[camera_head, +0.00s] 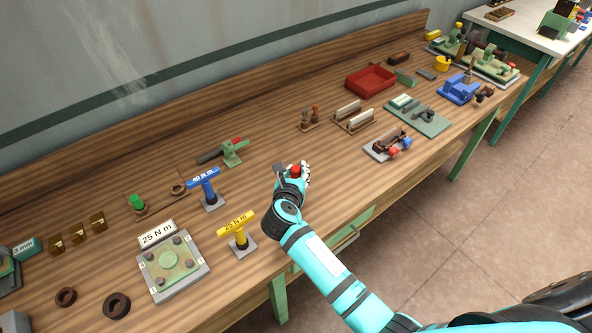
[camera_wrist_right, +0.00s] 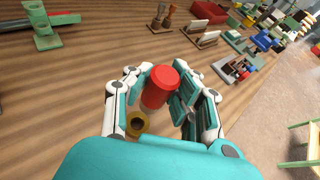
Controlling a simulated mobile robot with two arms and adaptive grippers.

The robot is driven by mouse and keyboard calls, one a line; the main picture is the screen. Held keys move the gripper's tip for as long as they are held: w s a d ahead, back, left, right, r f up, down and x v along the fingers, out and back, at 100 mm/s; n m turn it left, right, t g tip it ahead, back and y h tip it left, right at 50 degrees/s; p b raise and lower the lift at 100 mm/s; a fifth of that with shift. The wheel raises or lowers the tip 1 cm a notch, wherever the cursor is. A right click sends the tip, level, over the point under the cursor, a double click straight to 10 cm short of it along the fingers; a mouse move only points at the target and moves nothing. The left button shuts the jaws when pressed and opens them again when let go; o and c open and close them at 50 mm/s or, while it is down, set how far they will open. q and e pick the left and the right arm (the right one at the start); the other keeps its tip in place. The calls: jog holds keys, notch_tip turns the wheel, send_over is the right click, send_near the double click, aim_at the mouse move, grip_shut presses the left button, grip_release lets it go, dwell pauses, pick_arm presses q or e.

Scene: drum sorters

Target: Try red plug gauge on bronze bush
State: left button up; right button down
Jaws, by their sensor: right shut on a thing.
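My right gripper (camera_head: 293,174) is over the middle of the wooden bench, near its front edge. It is shut on the red plug gauge (camera_head: 296,168). In the right wrist view the gauge (camera_wrist_right: 160,87) is a red cylinder between the fingers (camera_wrist_right: 160,100), its wide flat top towards the camera. The bronze bush (camera_wrist_right: 138,123) shows below and left of the gauge in that view, its dark hole visible and empty. The gauge's lower end is hidden, and I cannot tell whether it touches the bush. The arm hides the bush in the head view. My left gripper is not in view.
A blue T-handle (camera_head: 205,188) and a yellow T-handle (camera_head: 240,233) stand left of my right gripper. A green clamp (camera_head: 232,152) lies behind them. A green plug (camera_head: 137,203) stands further left. A red tray (camera_head: 371,81) is at the back right. Bare wood surrounds the gripper.

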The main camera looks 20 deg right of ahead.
jog(key=shift+a+r, duration=0.1)
jog(key=shift+r, duration=0.1)
notch_tip(320, 180, down, 4)
jog(key=shift+f+b, duration=0.2)
jog(key=shift+b, duration=0.85)
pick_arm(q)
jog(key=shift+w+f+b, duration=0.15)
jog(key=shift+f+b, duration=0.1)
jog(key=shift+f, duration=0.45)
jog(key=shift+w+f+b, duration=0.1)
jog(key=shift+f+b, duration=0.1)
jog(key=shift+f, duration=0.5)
pick_arm(e)
jog(key=shift+f, duration=0.85)
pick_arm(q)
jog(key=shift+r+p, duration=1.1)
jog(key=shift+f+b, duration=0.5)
pick_arm(e)
jog(key=shift+f, duration=0.85)
jog(key=shift+s+f, duration=0.1)
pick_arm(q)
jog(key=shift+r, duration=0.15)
pick_arm(e)
jog(key=shift+r+p, duration=1.85)
jog(key=shift+p, duration=0.3)
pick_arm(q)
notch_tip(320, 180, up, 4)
